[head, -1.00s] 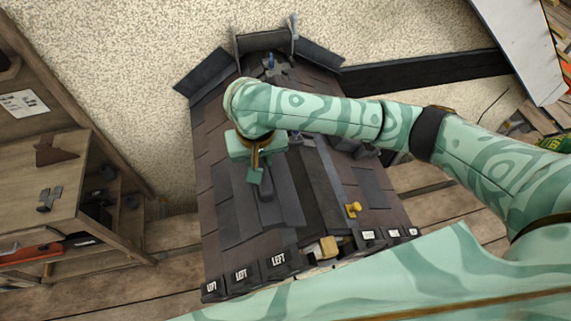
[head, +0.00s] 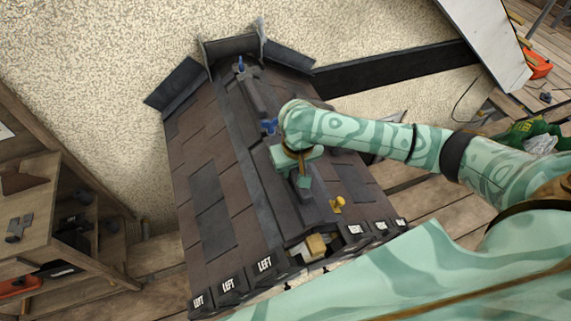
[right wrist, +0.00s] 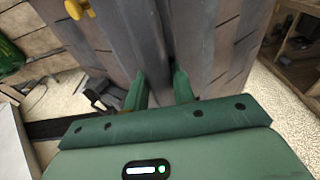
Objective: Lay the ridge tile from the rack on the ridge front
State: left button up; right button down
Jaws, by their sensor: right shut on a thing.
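My right gripper (head: 302,186) is over the front half of the dark shingled roof model (head: 190,150), close above its ridge. It is shut on a dark grey ridge tile (right wrist: 156,50), which runs lengthwise between the two green fingers in the right wrist view. In the head view the gripper and forearm hide most of that tile. I cannot tell if it touches the ridge. Behind it, a dark ridge piece (head: 262,100) lies along the ridge, with blue fittings (head: 268,127) near it. The front ridge end sits above an opening with a pale wooden block (head: 316,245). My left gripper is not in view.
A yellow knob (head: 337,205) stands on the roof right of my gripper. Labelled eave tiles, some reading LEFT (head: 264,265), line the front edge. A wooden shelf unit (head: 40,200) stands at left. Dark upright boards (head: 180,87) edge the back.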

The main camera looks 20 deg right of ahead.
jog(key=shift+a+f, duration=0.15)
jog(key=shift+f, duration=0.7)
jog(key=c, duration=1.2)
grip_release()
jog(key=shift+f, duration=0.1)
jog(key=shift+o, duration=0.2)
jog(key=shift+s, duration=0.1)
jog(key=r+p, duration=0.1)
jog(key=r, duration=0.3)
jog(key=s+r+p, duration=0.1)
jog(key=r, duration=0.3)
jog(key=r+p, duration=0.1)
jog(key=r, duration=0.3)
jog(key=shift+s+a+p, duration=0.1)
jog(key=shift+s+p, duration=0.25)
jog(key=shift+p, duration=0.05)
